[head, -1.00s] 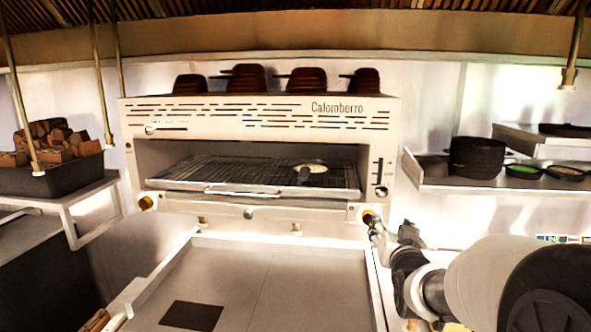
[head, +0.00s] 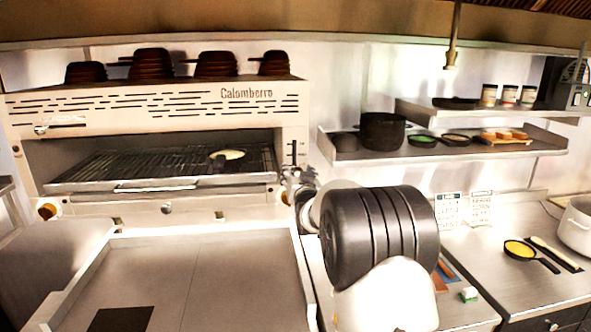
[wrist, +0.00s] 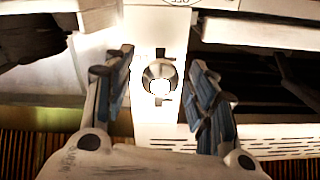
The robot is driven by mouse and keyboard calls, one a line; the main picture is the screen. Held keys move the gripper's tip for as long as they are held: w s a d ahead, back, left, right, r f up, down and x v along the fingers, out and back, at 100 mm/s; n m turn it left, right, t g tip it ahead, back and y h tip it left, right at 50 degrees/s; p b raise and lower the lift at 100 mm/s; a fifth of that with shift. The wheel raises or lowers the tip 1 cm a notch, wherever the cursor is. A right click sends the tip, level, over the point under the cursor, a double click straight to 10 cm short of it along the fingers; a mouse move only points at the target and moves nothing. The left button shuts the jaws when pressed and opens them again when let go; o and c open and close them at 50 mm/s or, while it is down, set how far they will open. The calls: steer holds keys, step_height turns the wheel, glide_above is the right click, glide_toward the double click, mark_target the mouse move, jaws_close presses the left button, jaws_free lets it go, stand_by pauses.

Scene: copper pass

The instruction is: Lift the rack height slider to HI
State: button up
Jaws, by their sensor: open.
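The rack height slider's dark slot (head: 293,152) runs upright on the right face of the pale broiler (head: 250,105). In the head view my gripper (head: 298,178) is at the slot's lower end and hides the knob. In the wrist view, which looks upside down, the round metal slider knob (wrist: 160,77) sits between the two spread fingers of my gripper (wrist: 161,66). The fingers are open, with a gap on each side of the knob. The HI and low marks are too small to read.
A wire rack (head: 120,170) with a small pan (head: 228,154) is inside the broiler. A shelf (head: 350,155) with a black pot (head: 383,131) stands to the right. An orange-brass knob (head: 286,198) is just below my gripper. A flat steel counter (head: 230,270) lies in front.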

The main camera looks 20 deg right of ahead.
steer(key=shift+x, duration=1.55)
steer(key=shift+c, duration=0.3)
jaws_close()
